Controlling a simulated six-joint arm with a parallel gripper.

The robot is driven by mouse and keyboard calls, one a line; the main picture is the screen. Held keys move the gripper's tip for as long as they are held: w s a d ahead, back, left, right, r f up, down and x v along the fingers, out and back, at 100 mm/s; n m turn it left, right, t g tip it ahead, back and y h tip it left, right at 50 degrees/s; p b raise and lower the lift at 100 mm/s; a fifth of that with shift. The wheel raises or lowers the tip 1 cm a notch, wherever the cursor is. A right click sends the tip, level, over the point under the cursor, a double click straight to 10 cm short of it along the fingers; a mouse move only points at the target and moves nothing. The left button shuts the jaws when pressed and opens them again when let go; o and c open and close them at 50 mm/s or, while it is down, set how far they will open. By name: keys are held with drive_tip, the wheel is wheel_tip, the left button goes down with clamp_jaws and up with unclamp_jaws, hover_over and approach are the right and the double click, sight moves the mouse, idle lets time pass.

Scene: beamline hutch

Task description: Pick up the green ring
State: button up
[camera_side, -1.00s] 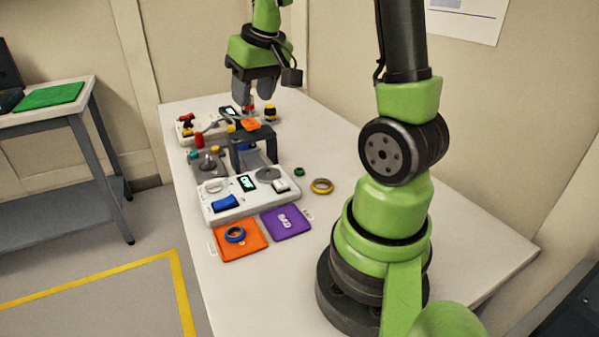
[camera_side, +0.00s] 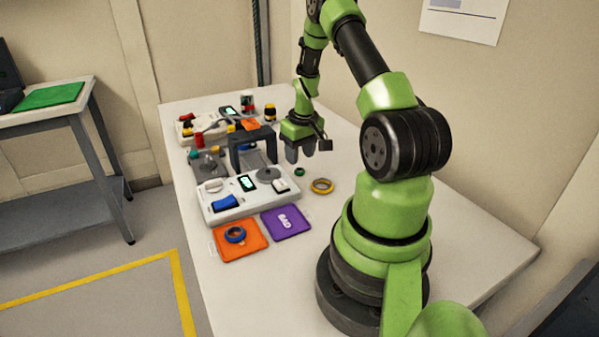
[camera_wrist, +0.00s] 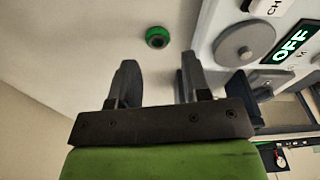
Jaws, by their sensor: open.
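The small green ring (camera_side: 299,172) lies flat on the white table, between the white instrument box and a yellow ring. In the wrist view the green ring (camera_wrist: 157,37) shows ahead of the fingertips, roughly in line with the gap between them, with its dark centre visible. My gripper (camera_side: 300,157) is above the table, a little beyond the green ring in the side view. Its two fingers (camera_wrist: 160,68) are apart with nothing between them.
A white instrument box (camera_side: 240,196) with a lit display and grey disc stands left of the ring. A yellow ring (camera_side: 322,186) lies to its right. A dark bridge-shaped stand (camera_side: 249,138) is behind the box. Orange (camera_side: 240,247) and purple (camera_side: 286,222) mats lie in front.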

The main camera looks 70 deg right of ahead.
sight(299, 169)
drive_tip(key=f, duration=0.4)
drive_tip(key=shift+w+d+f, duration=0.1)
drive_tip(key=shift+d+f, duration=0.1)
drive_tip(key=shift+f, duration=0.05)
drive_tip(key=shift+c, duration=0.2)
drive_tip(key=c, duration=0.6)
drive_tip(key=shift+r, duration=0.1)
wheel_tip(299, 169, up, 10)
drive_tip(key=shift+f, duration=0.1)
